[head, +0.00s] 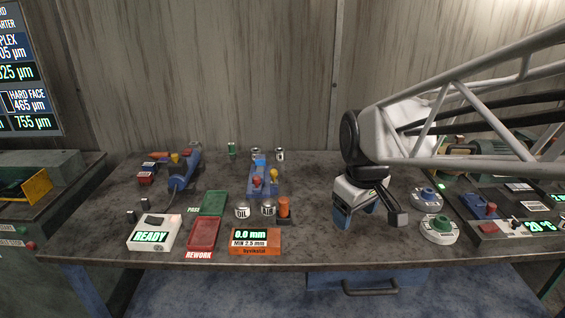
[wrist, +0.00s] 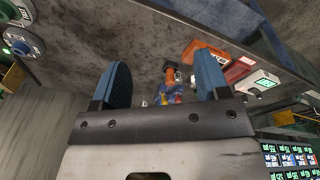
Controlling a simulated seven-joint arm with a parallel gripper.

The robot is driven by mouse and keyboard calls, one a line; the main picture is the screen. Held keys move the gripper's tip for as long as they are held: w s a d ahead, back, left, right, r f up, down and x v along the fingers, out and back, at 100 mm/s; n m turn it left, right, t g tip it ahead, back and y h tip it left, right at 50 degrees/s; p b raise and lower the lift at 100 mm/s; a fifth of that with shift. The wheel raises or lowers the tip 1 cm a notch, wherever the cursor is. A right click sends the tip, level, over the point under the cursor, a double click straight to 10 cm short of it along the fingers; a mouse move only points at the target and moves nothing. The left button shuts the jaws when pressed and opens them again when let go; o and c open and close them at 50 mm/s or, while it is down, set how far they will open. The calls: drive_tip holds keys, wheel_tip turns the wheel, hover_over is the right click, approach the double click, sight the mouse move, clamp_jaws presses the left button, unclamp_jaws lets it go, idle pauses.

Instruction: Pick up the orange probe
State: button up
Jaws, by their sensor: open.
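The orange probe (head: 284,207) stands upright in a small dark holder beside the orange gauge box (head: 255,241) reading 0.0 mm. In the wrist view the probe (wrist: 169,74) shows small between the two blue fingers, some distance beyond them. My gripper (head: 370,217) is open and empty, above the bench to the right of the probe. In the wrist view my gripper (wrist: 165,65) shows its fingers wide apart with nothing between the pads.
Silver cans (head: 242,211) stand just left of the probe. A blue fixture (head: 263,188) with red and yellow knobs is behind it. Green (head: 213,203) and red (head: 204,233) trays lie further left. Round dials (head: 439,228) sit right of my gripper. Bench between probe and gripper is clear.

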drive_tip(key=w+a+f+n+g, duration=0.1)
drive_tip(key=w+a+f+n, duration=0.15)
drive_tip(key=w, duration=0.45)
drive_tip(key=w+a+f+n, duration=0.2)
drive_tip(key=w+a+n, duration=0.2)
drive_tip(key=w, duration=0.4)
drive_tip(key=n, duration=0.6)
hover_over(283, 207)
drive_tip(key=shift+g, duration=0.4)
drive_tip(key=f, duration=0.5)
drive_tip(key=w+f, duration=0.1)
drive_tip(key=f, duration=0.2)
drive_tip(key=shift+d+f, duration=0.1)
drive_tip(key=shift+d, duration=0.15)
drive_tip(key=shift+w+a+f+n, duration=0.25)
drive_tip(key=shift+w+f+n, duration=0.05)
drive_tip(key=shift+f+n, duration=0.1)
drive_tip(key=shift+f, duration=1.25)
drive_tip(key=shift+f, duration=2.65)
